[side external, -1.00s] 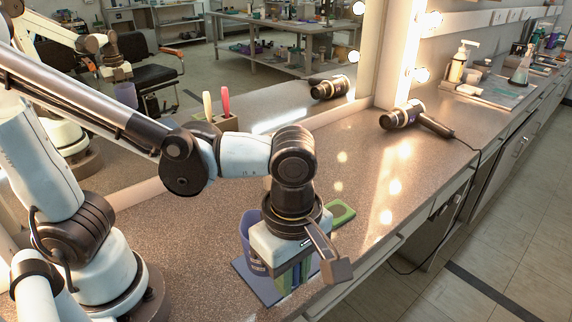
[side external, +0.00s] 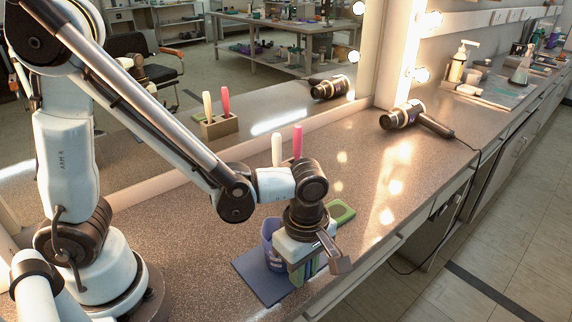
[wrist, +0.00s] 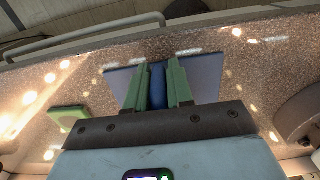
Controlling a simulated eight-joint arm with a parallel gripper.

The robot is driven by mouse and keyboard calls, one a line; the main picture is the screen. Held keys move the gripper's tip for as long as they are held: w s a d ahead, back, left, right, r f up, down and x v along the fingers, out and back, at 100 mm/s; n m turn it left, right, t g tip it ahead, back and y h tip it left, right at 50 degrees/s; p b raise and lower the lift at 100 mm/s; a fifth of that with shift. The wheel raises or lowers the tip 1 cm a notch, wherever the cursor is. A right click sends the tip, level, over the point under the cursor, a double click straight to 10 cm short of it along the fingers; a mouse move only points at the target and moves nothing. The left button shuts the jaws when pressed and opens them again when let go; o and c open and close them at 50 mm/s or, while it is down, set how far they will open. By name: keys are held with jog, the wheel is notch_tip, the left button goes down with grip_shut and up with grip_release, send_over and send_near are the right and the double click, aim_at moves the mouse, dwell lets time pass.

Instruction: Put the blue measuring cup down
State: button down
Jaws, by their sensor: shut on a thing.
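The blue measuring cup (side external: 270,238) stands out to the left of my gripper (side external: 308,268) in the side external view. It looks upright, over the far part of a flat blue mat (side external: 256,278). My gripper points down and its green fingers are shut on a narrow blue part of the cup, which also shows between them in the wrist view (wrist: 158,88). The mat shows on both sides of the fingers there (wrist: 207,76). The gripper hides part of the cup, and I cannot tell whether its base touches the mat.
A green-rimmed item (side external: 341,212) lies just behind my gripper. Cream and pink handles (side external: 297,141) rise behind my wrist, and a mirror runs along the back. A hair dryer (side external: 405,115) lies farther right. The counter's front edge is close on the right.

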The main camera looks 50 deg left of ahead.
jog(key=shift+f, duration=0.15)
jog(key=c, duration=1)
grip_release()
notch_tip(320, 180, up, 12)
jog(key=shift+f, duration=0.2)
jog(key=shift+a+r, duration=0.1)
jog(key=shift+r, duration=0.2)
jog(key=w+a+m+t, duration=0.1)
jog(key=a+m+t, duration=0.6)
jog(key=a+m, duration=0.7)
jog(key=shift+a+r+m, duration=0.15)
jog(key=shift+a+m, duration=0.15)
jog(key=shift+m, duration=1.7)
